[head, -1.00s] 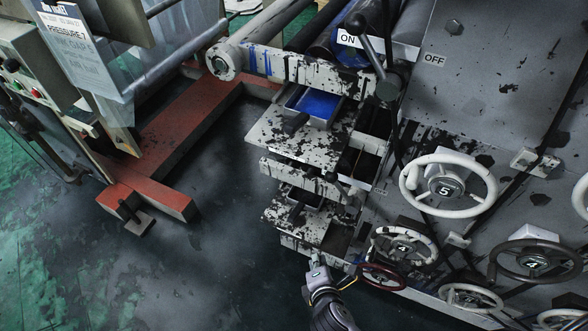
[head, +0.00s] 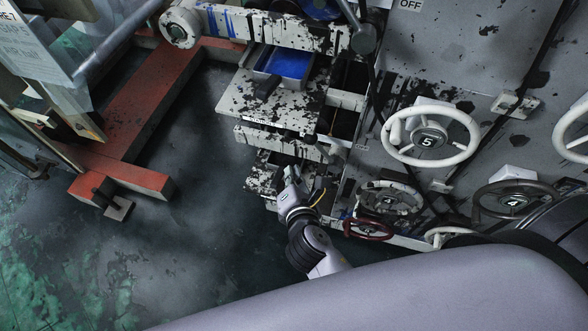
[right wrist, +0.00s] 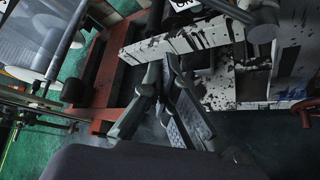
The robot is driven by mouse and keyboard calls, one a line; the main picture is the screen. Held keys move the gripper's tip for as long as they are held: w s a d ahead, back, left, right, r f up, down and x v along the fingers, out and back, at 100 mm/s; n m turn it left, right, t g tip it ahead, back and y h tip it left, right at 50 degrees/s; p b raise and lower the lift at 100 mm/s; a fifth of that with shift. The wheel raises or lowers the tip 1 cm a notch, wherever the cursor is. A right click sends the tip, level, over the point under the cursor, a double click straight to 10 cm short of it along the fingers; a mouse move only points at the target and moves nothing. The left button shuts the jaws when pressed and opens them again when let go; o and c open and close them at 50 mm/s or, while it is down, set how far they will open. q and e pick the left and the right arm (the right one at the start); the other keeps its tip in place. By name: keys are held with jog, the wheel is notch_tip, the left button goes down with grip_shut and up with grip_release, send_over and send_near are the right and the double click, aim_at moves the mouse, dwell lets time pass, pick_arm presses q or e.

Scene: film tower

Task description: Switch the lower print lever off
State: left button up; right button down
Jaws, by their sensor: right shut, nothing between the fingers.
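My right gripper (head: 291,174) is shut and empty, in front of the lowest ink trays in the head view. Its two dark fingers (right wrist: 163,68) meet near the tips in the right wrist view. A dark lever (head: 350,17) with a round hub stands at the top of the head view, left of the "OFF" label (head: 410,4). A lever arm and hub (right wrist: 240,14) also show in the right wrist view, beside a partly cut "ON" label. I cannot tell whether this is the lower print lever, and no other lever is clear near my gripper. My left gripper is not in view.
Paint-spattered trays (head: 275,108) jut from the press above my gripper. A dark red handwheel (head: 368,229) and a white wheel marked 5 (head: 430,136) are to its right. A red floor frame (head: 120,178) lies left, with open dark floor (head: 215,170) between.

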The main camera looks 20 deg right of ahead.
aim_at(324, 152)
jog(key=w+d+p, duration=0.1)
jog(key=w+d, duration=0.2)
jog(key=w, duration=0.3)
jog(key=shift+d+f+p, duration=0.2)
jog(key=shift+d+p, duration=0.15)
jog(key=shift+d, duration=0.05)
jog(key=shift+w, duration=0.15)
